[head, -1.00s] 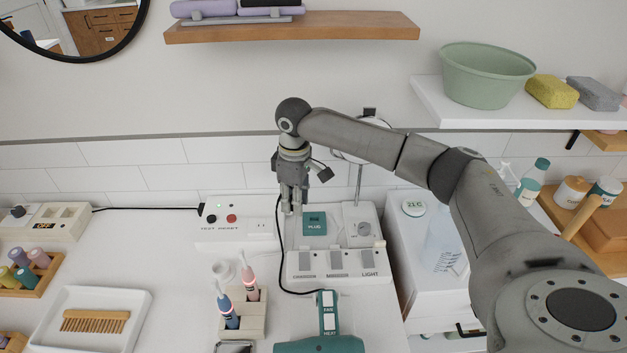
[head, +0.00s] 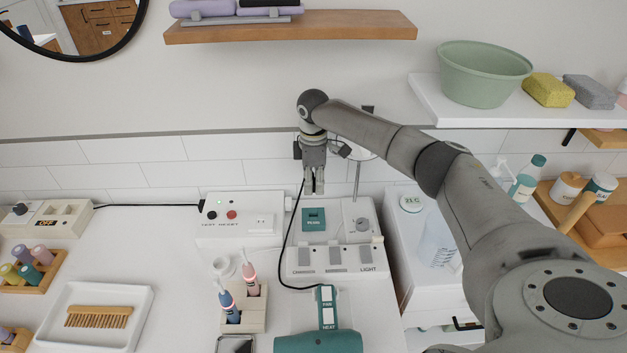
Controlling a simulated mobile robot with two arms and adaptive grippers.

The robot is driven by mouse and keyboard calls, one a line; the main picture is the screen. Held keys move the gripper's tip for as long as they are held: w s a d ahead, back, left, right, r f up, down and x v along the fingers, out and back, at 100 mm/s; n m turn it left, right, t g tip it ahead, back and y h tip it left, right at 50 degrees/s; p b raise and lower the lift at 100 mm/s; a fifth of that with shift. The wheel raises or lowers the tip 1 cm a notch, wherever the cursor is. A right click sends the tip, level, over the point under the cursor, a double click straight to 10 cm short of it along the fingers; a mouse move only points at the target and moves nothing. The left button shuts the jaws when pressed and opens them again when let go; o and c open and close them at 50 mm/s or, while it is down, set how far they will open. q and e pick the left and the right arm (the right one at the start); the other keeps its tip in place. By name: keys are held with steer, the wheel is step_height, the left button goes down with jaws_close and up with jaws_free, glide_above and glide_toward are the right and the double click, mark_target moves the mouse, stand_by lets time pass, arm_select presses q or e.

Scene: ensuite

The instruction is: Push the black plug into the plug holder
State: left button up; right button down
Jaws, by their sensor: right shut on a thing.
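My right gripper (head: 314,190) points down above the back edge of the white panel unit. It is shut on the black plug, which is mostly hidden between the fingers. The black cord (head: 286,245) runs from the fingers down the left side of the unit to the teal hair dryer (head: 318,342). The plug holder, a teal square block marked PLUG (head: 313,226), sits on the unit just below and in front of the fingertips. The gripper appears apart from it; the exact height gap cannot be told. My left gripper is not in view.
Left of the unit stands a white box with test and reset buttons (head: 238,222). A toothbrush stand (head: 240,317) and a tray with a comb (head: 97,318) lie farther left. A round mirror on a stand (head: 355,180) is close behind the gripper.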

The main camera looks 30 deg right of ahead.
steer(key=shift+r, duration=0.15)
steer(key=b, duration=0.2)
glide_above(314, 217)
steer(key=shift+w+d+f, duration=0.1)
steer(key=shift+w+f, duration=0.05)
steer(key=shift+f, duration=0.85)
steer(key=shift+w+d+f, duration=0.1)
steer(key=shift+w+f, duration=0.05)
steer(key=shift+f, duration=0.85)
steer(key=shift+w+d+f, duration=0.1)
steer(key=shift+w+f, duration=0.05)
steer(key=shift+f, duration=0.85)
steer(key=shift+a+p, duration=0.1)
steer(key=shift+p, duration=0.75)
steer(key=shift+f+b, duration=1.3)
steer(key=shift+f, duration=0.85)
steer(key=c, duration=1.1)
jaws_free()
steer(key=shift+r, duration=0.1)
step_height(314, 217, up, 12)
steer(key=shift+f, duration=0.1)
